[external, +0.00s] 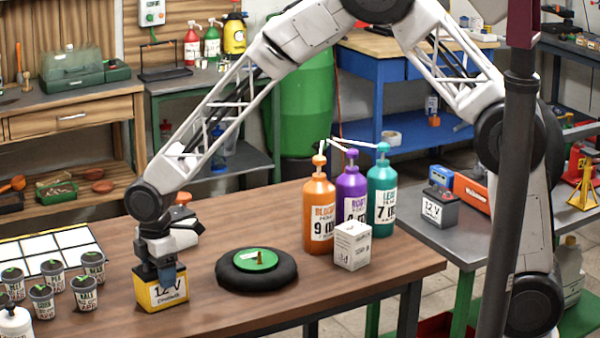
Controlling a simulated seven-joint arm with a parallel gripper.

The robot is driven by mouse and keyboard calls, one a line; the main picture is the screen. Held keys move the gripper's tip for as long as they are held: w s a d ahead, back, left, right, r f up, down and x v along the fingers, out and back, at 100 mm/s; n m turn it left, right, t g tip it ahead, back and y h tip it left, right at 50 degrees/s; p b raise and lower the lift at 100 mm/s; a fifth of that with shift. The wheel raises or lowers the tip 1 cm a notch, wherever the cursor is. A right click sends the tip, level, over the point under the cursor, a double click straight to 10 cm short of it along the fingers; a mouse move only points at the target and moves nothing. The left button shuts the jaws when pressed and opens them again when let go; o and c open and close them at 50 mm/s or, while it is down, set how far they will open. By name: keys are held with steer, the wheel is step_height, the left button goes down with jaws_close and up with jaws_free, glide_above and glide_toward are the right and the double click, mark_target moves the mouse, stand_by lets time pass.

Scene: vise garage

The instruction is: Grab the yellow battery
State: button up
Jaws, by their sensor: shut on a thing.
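The yellow battery (157,294) stands upright on the wooden table at the front left. It has a white label reading 12 V and a dark top. My gripper (167,272) points down over it and is shut on its top part. The fingers cover part of the battery's top, so the exact grip is partly hidden. I cannot tell whether the battery is raised off the table. A second, grey battery (438,208) marked 12 V stands on the side table at the right.
Several small pots (85,293) and a white bottle (14,322) stand left of the battery. A black ring with a green disc (257,260) lies to its right. Orange (319,215), purple and teal (381,195) pump bottles and a white box (352,246) stand further right.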

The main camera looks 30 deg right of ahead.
steer(key=shift+r, duration=1.8)
steer(key=s+d+r, duration=0.1)
steer(key=s+d, duration=1)
steer(key=shift+d+r, duration=0.2)
steer(key=shift+d, duration=0.05)
